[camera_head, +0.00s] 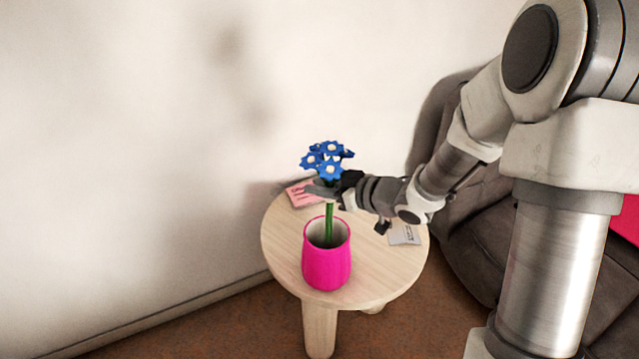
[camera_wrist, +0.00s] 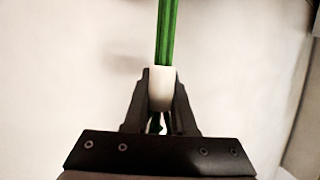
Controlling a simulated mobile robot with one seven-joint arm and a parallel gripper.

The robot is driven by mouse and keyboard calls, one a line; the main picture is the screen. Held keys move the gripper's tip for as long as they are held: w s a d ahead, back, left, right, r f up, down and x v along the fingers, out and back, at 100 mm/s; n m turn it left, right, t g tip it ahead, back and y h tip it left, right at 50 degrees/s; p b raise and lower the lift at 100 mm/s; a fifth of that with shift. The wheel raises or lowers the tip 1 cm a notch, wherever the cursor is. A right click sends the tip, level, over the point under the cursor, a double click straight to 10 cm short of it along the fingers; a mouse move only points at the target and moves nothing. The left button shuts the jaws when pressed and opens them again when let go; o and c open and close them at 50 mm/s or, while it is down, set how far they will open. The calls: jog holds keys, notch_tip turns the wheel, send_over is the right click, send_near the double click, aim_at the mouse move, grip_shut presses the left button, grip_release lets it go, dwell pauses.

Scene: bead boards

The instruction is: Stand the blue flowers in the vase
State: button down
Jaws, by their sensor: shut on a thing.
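The blue flowers (camera_head: 328,158) are upright in the head view, with white centres and a green stem (camera_head: 329,222). My gripper (camera_head: 328,190) is shut on the stem just below the blooms. The green stem (camera_wrist: 167,32) also shows in the wrist view, at the gripper's fingertips (camera_wrist: 161,88). The pink vase (camera_head: 327,268) stands upright on the round table, with a pale inside. The lower end of the stem shows at the vase's mouth and seems to be inside the rim. How deep it reaches is hidden by the vase's front wall.
The round wooden table (camera_head: 385,275) also bears a pink card (camera_head: 299,196) at the back left and a pale card (camera_head: 404,236) at the right. A dark sofa (camera_head: 470,238) is at the right. A white wall (camera_head: 120,150) is behind and left.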

notch_tip(320, 180, down, 7)
jog(key=b, duration=0.4)
jog(key=shift+b, duration=0.4)
jog(key=c, duration=0.7)
grip_release()
jog(key=shift+o, duration=0.2)
jog(key=p+v, duration=0.6)
jog(key=v, duration=1.1)
jog(key=shift+s+d, duration=0.15)
